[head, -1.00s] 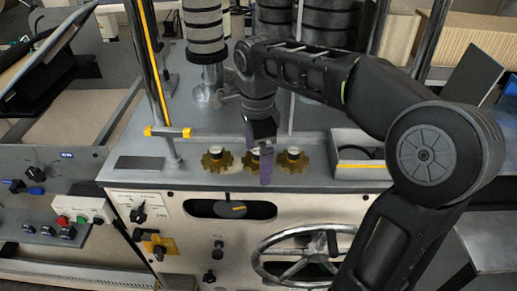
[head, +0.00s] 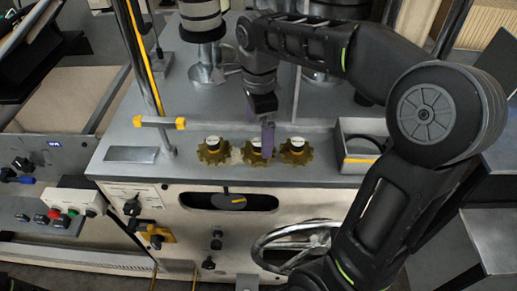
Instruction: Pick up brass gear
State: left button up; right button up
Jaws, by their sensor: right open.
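Three brass gears with pale caps stand in a row on the front ledge of the grey machine top: a left one (head: 213,151), a middle one (head: 254,153) and a right one (head: 295,151). My right gripper (head: 267,142) points down, with purple fingers at the middle gear. A finger covers part of that gear's right side. Whether the fingers touch it cannot be told. The jaws are open, though their gap is hard to see from here. The left gripper is not in view.
A grey open bin (head: 360,152) stands right of the gears. A chrome post with a yellow-ended bar (head: 159,122) and a flat dark plate (head: 131,155) are to the left. A handwheel (head: 290,243) is on the front panel below. Rollers stand behind.

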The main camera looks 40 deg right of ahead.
aim_at(259, 142)
jog(key=shift+f, duration=0.25)
jog(key=shift+w+f+p, duration=0.1)
jog(key=shift+f+p, duration=0.45)
jog(key=shift+f, duration=2.05)
jog(key=c, duration=1.8)
